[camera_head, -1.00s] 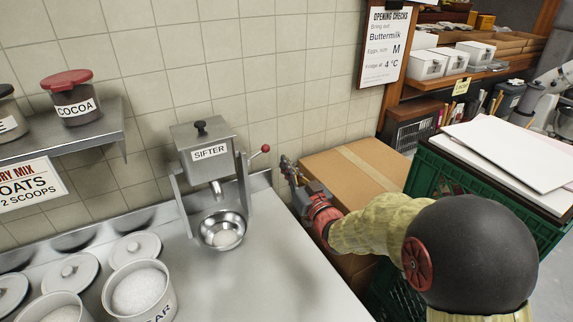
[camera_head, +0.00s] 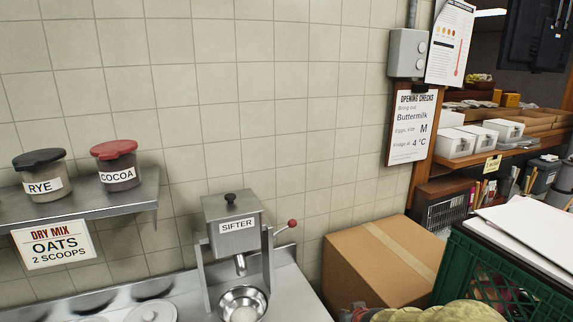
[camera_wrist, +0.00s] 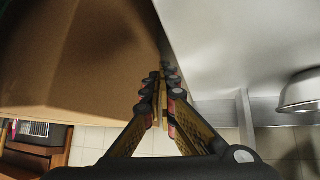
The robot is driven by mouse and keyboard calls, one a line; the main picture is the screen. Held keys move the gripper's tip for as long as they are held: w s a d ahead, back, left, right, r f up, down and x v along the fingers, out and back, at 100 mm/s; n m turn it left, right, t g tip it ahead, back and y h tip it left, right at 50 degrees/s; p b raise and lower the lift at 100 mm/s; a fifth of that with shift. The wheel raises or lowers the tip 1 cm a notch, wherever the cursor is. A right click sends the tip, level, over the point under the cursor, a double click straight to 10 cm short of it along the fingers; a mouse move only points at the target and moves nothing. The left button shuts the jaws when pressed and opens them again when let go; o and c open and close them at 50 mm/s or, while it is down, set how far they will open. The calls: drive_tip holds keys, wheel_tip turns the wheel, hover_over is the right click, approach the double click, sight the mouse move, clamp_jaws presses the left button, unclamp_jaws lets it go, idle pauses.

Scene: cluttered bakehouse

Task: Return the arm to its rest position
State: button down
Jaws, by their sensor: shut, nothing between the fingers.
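My gripper (camera_wrist: 162,82) is shut and empty in the wrist view, its two fingers meeting at the tips. The tips point along the gap between a cardboard box (camera_wrist: 85,60) on the left and the grey metal counter (camera_wrist: 225,50) on the right.
The sifter (camera_head: 235,225) stands on the counter with a metal bowl (camera_head: 243,302) under it. The cardboard box (camera_head: 370,262) stands right of the counter, beside a green crate (camera_head: 480,275). A shelf (camera_head: 90,205) holds rye and cocoa jars. The wall above is clear.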

drive_tip(key=s+g, duration=0.1)
drive_tip(key=s, duration=0.2)
drive_tip(key=s+d+r, duration=0.1)
drive_tip(key=s, duration=0.2)
drive_tip(key=s+d+r+g, duration=0.1)
drive_tip(key=s, duration=0.1)
drive_tip(key=shift+s+g+h, duration=0.3)
drive_tip(key=shift+s+h, duration=0.1)
drive_tip(key=s+r, duration=0.7)
drive_tip(key=s, duration=0.3)
drive_tip(key=s+r+m, duration=0.1)
drive_tip(key=s+r, duration=0.5)
drive_tip(key=s, duration=0.5)
drive_tip(key=shift+r+g, duration=0.3)
drive_tip(key=shift+r, duration=0.05)
drive_tip(key=shift+a, duration=0.1)
